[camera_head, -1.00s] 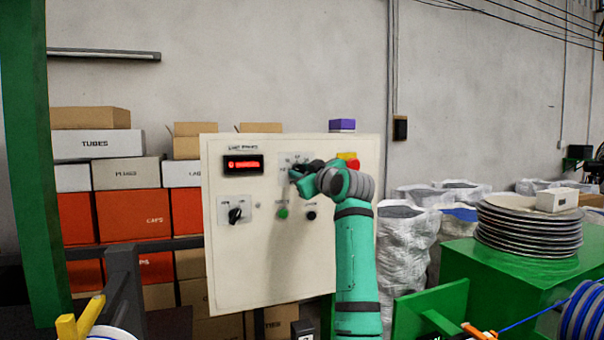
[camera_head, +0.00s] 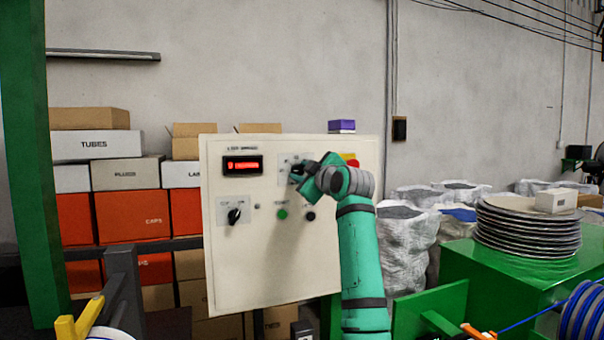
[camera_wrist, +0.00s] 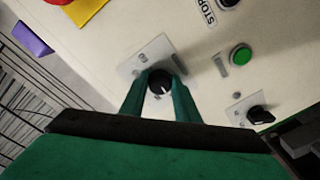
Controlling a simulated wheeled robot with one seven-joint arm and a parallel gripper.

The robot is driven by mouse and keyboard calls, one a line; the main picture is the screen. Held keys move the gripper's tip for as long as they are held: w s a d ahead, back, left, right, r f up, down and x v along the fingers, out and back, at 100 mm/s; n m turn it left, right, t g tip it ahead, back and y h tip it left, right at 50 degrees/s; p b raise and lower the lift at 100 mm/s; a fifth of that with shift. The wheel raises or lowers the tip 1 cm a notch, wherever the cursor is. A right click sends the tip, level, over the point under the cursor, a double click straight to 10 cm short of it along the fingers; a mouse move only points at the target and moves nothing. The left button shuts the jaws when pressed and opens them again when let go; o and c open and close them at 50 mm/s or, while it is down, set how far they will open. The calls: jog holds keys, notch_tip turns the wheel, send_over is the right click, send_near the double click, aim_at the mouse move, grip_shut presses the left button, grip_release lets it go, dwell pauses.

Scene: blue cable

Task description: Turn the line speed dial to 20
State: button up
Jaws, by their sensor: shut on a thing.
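The line speed dial is a black round knob (camera_wrist: 160,82) with a white pointer mark, on a pale plate (camera_wrist: 148,60) of the cream control panel (camera_head: 240,270). In the wrist view my gripper (camera_wrist: 159,88) has its two green fingers on either side of the knob, shut on it. In the head view my gripper (camera_head: 300,176) reaches the panel's upper middle and hides most of the dial and its numbers. The red display (camera_head: 243,165) is lit, but its digits are too small to read.
Below the dial are a green button (camera_head: 282,214) and a black button (camera_head: 311,216). A black selector switch (camera_head: 234,215) sits at lower left. A red stop button on yellow (camera_head: 351,161) is close right of my gripper. Stacked boxes (camera_head: 130,213) stand behind the panel.

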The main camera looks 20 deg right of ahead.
jog(key=shift+f, duration=0.15)
jog(key=o, duration=1)
jog(key=shift+o, duration=0.2)
jog(key=shift+s, duration=0.25)
jog(key=s+d, duration=0.1)
jog(key=s, duration=0.9)
jog(key=shift+s, duration=0.15)
